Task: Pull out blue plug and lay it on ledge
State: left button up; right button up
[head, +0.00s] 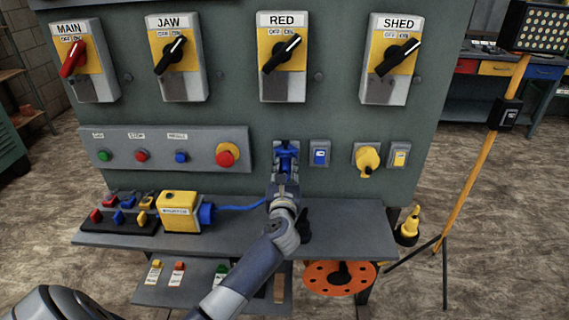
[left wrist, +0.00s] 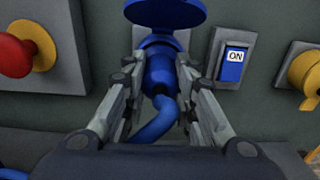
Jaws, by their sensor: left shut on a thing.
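The blue plug (left wrist: 160,75) sits at the blue socket on the panel, below the raised blue lid (left wrist: 166,12). In the left wrist view the plug is upright between my fingers, and its blue cable (left wrist: 155,125) bends down and left. My left gripper (head: 287,172) is shut on the plug, with a finger on each side; it also shows in the left wrist view (left wrist: 160,85). In the head view my gripper hides much of the plug. The grey ledge (head: 345,232) runs below the panel. My right gripper is not in view.
A blue ON switch (head: 320,153) and a yellow socket (head: 367,160) are to the right. A yellow box (head: 180,212) and a rack of small padlocks (head: 118,215) occupy the ledge's left part. A dark object (head: 305,224) stands near my wrist. The ledge's right part is clear.

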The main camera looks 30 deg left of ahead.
pick_arm(q)
jog(key=shift+r, duration=0.1)
dwell(0.4)
dwell(0.3)
jog(key=p+v, duration=0.1)
jog(key=v, duration=0.4)
jog(key=shift+s, duration=0.15)
dwell(0.6)
jog(key=shift+d, duration=0.1)
dwell(0.4)
jog(key=s+d+m+t+h, duration=0.1)
jog(key=s+d+m+h, duration=0.2)
jog(key=s+d, duration=0.5)
jog(key=s+d+m+t+h, duration=0.1)
jog(key=s+d+m+h, duration=0.2)
jog(key=s, duration=1.1)
jog(key=d+r+h, duration=0.1)
jog(key=d+h, duration=0.2)
jog(key=d, duration=0.3)
jog(key=shift+d+t+h, duration=0.3)
jog(key=shift+t, duration=0.1)
